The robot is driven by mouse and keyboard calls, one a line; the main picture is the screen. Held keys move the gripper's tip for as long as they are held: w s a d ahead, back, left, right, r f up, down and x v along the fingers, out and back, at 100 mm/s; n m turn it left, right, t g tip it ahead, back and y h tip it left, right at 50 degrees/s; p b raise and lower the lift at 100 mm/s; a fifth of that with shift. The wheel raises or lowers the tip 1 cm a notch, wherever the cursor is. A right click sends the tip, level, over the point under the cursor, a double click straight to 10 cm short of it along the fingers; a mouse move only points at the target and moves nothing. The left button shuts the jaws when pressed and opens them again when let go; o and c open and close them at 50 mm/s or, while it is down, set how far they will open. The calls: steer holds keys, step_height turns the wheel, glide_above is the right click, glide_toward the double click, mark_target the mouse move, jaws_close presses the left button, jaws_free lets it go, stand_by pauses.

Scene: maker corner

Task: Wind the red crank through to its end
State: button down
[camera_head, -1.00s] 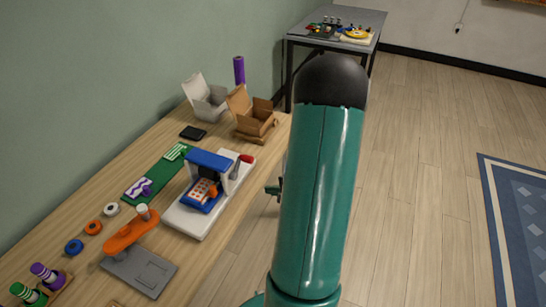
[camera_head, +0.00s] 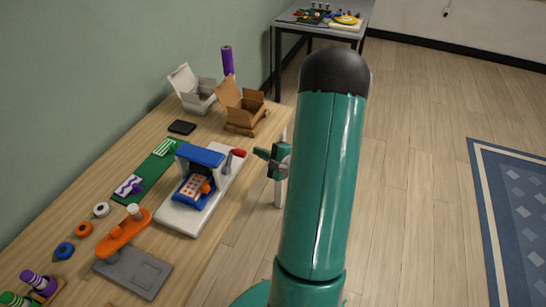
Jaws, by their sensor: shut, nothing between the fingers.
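The red crank handle (camera_head: 239,153) sticks out at the right side of a small machine (camera_head: 203,157) with a blue frame on a white base (camera_head: 181,216). A grey crank arm shows beside the red grip. My gripper (camera_head: 262,153) is to the right of the red grip, past the table edge, with its teal fingers pointing left at it. A small gap shows between them in the picture. The gripper is shut and empty. My teal arm hides what lies behind it on the right.
On the wooden table (camera_head: 150,208) stand an orange press (camera_head: 122,230), a green board (camera_head: 146,172), open boxes (camera_head: 241,104) and several spools. A grey table (camera_head: 325,28) stands at the back. The floor to the right is clear up to a blue rug (camera_head: 510,215).

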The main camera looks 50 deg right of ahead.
steer(key=a, duration=0.1)
steer(key=a+r, duration=0.1)
steer(key=a, duration=0.1)
steer(key=shift+w+a+r, duration=0.1)
steer(key=shift+w+r, duration=0.15)
steer(key=shift+w, duration=0.1)
steer(key=shift+a+r, duration=0.15)
steer(key=shift+s+a+r, duration=0.2)
steer(key=shift+a+r, duration=0.2)
steer(key=shift+a, duration=0.15)
